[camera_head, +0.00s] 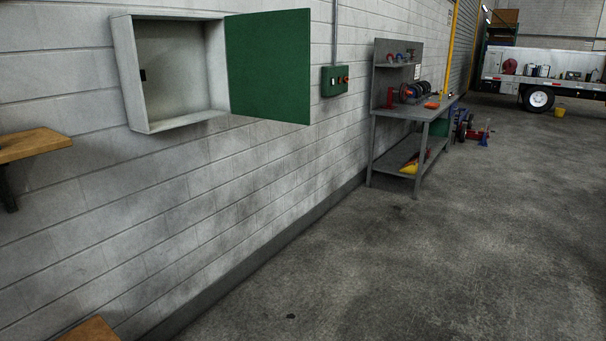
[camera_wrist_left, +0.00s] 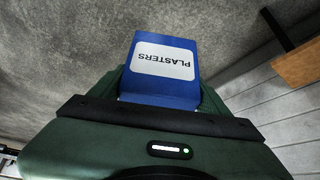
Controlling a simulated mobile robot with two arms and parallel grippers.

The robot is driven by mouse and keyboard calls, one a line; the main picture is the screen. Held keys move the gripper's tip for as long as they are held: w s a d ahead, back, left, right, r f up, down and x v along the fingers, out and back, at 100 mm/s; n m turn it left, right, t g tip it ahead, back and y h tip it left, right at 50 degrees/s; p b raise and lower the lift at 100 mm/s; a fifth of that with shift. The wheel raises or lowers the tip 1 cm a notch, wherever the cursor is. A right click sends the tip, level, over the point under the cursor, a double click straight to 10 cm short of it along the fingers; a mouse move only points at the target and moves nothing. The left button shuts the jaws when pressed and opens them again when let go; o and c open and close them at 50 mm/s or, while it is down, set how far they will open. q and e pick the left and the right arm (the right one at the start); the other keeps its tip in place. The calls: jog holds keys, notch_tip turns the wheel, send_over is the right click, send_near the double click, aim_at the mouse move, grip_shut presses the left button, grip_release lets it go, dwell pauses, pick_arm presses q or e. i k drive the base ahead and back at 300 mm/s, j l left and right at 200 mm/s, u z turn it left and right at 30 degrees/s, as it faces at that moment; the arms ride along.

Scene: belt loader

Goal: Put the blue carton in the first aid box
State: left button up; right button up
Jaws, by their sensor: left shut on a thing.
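The first aid box (camera_head: 139,75) is a pale metal wall cabinet at the upper left of the head view. Its green door (camera_head: 268,65) stands open to the right, and the inside looks empty. The blue carton (camera_wrist_left: 165,98), with a white label reading "PLASTERS", shows in the left wrist view. My left gripper (camera_wrist_left: 163,90) is shut on the carton, which sticks out beyond the jaws. The label appears upside down there. Neither gripper shows in the head view, and my right gripper is in no view.
A wooden shelf (camera_head: 30,144) juts from the wall left of the box; a wooden edge (camera_wrist_left: 298,62) shows in the wrist view. A green switch box (camera_head: 335,80) is right of the door. A grey workbench (camera_head: 418,112) stands further along the wall.

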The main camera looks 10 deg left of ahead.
aim_at(165, 123)
jog(key=i+u, duration=0.45)
jog(key=i, duration=2.1)
jog(key=l, duration=0.1)
